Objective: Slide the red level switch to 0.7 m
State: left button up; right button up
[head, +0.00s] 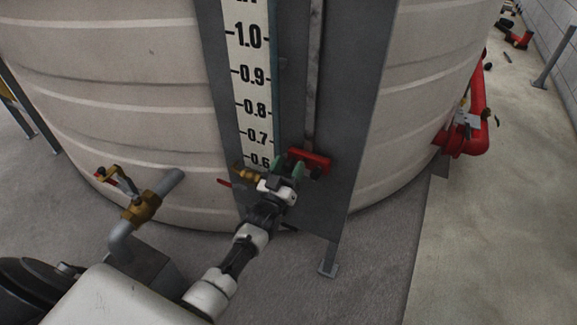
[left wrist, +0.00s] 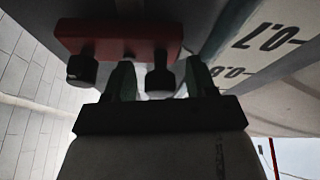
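The red level switch (head: 318,163) is a small red block on the grey panel, beside the 0.6 mark of the white level scale (head: 256,105). In the left wrist view the switch (left wrist: 118,38) shows two dark knobs on its face. My left gripper (head: 290,168) is at the switch, with its green fingers apart. In the left wrist view the fingers (left wrist: 161,82) stand either side of the right-hand knob, with a visible gap on both sides. Whether the fingers touch the red block cannot be told. My right gripper is not in view.
A vertical rail (head: 314,80) runs up the panel above the switch. A small brass valve (head: 247,174) sits close left of my gripper. A larger brass valve (head: 142,206) with a pipe is further left. Red piping (head: 476,115) stands right of the tank (head: 110,90).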

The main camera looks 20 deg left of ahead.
pick_arm(q)
jog(key=v, duration=1)
jog(key=shift+s, duration=0.35)
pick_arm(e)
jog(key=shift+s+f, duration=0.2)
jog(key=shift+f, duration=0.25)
pick_arm(q)
jog(key=shift+f, duration=0.15)
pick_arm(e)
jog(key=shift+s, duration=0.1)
